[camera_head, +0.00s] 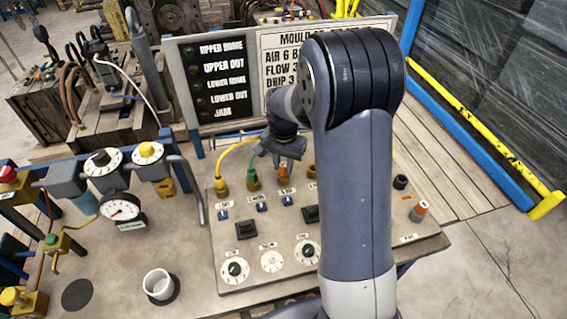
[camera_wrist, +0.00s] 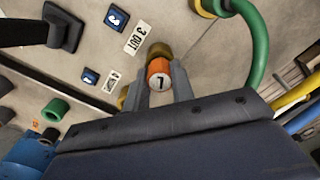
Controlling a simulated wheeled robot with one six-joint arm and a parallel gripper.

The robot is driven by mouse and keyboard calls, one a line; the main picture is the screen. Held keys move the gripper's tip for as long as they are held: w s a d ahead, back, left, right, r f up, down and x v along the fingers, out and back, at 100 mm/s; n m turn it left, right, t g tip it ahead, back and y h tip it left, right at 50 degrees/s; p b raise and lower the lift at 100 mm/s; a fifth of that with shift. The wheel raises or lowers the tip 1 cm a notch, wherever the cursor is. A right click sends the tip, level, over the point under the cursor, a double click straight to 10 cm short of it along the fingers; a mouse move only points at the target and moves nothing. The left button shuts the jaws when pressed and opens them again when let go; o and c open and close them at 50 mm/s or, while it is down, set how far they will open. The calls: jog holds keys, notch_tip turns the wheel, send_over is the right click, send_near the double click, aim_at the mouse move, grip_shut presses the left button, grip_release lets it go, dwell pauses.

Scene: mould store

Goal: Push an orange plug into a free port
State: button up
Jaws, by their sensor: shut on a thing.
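My gripper (camera_wrist: 160,92) is shut on an orange plug (camera_wrist: 159,76) with a pale end marked 1. In the wrist view the plug lines up with a brass port (camera_wrist: 159,49) beside a "3 OUT" label; I cannot tell how deep it sits. In the head view the plug (camera_head: 286,166) shows just above the port (camera_head: 286,183), below my gripper (camera_head: 281,150). Another brass port (camera_head: 311,171) stands to the right, partly hidden by my arm. A second orange plug (camera_head: 420,209) stands at the panel's right side.
A yellow hose (camera_head: 231,155) and a green hose (camera_head: 253,160) end in brass ports left of the held plug. The panel (camera_head: 215,252) carries blue labels, black switches and dials. A sign board (camera_head: 223,80) stands behind. A white cup (camera_head: 158,284) stands at front left.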

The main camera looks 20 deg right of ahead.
jog(key=shift+f, duration=0.4)
grip_shut()
jog(key=o, duration=1.5)
grip_release()
jog(key=shift+c, duration=0.2)
jog(key=shift+r, duration=0.1)
jog(key=shift+r+p, duration=2.5)
jog(key=shift+r, duration=1.2)
jog(key=shift+f, duration=0.1)
notch_tip(320, 180, down, 7)
jog(key=b, duration=0.5)
jog(key=shift+f, duration=0.2)
